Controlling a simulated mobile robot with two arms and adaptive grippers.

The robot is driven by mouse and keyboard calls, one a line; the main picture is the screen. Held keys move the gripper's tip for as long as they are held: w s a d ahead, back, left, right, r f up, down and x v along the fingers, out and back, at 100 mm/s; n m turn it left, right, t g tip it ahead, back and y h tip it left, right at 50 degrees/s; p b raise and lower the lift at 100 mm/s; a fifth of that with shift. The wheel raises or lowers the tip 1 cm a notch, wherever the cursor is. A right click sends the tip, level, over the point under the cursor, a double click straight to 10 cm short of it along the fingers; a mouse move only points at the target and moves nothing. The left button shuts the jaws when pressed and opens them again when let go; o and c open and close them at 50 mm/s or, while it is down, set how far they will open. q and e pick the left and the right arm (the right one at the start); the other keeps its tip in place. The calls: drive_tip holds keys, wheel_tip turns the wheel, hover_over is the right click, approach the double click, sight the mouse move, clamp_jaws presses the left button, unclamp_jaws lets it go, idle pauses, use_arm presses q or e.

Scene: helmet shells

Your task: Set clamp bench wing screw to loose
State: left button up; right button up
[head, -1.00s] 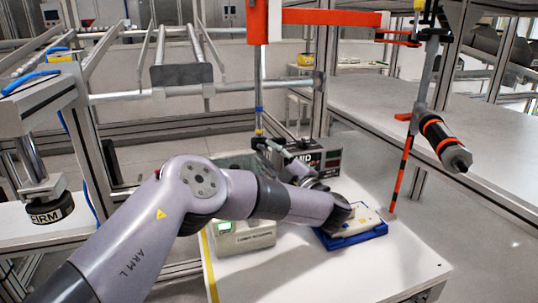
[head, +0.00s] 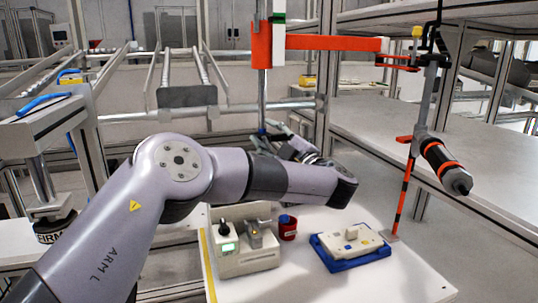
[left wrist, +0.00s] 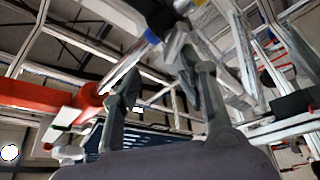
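A light grey bench unit (head: 245,262) with a small green display stands on the white table. A black knob (head: 223,228) and a metal clamp-like part (head: 263,236) sit on its top. I cannot make out a wing screw or its setting for sure. My left gripper (head: 266,132) is raised above and behind this unit, beside the upright pole (head: 261,96). Its fingers also show in the left wrist view (left wrist: 160,65), spread apart with nothing clearly between them. My right gripper is not in view.
A blue tray (head: 345,266) holds a pale plate. An orange beam (head: 330,43) and a hanging black tool with orange rings (head: 443,165) are overhead. The table's front right is clear.

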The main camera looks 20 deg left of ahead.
use_arm(q)
drive_tip(key=shift+w+d+f, duration=0.25)
drive_tip(key=shift+d+f, duration=0.05)
drive_tip(key=shift+d, duration=0.05)
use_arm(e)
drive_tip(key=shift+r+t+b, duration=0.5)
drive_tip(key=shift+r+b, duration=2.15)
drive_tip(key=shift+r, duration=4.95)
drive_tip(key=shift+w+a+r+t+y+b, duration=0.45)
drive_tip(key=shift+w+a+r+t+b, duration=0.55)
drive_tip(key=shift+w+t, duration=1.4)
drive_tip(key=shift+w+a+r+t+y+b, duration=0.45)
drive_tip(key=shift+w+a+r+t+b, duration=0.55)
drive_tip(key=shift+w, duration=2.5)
use_arm(q)
drive_tip(key=b+v, duration=0.3)
drive_tip(key=v, duration=1.7)
drive_tip(key=shift+f, duration=0.2)
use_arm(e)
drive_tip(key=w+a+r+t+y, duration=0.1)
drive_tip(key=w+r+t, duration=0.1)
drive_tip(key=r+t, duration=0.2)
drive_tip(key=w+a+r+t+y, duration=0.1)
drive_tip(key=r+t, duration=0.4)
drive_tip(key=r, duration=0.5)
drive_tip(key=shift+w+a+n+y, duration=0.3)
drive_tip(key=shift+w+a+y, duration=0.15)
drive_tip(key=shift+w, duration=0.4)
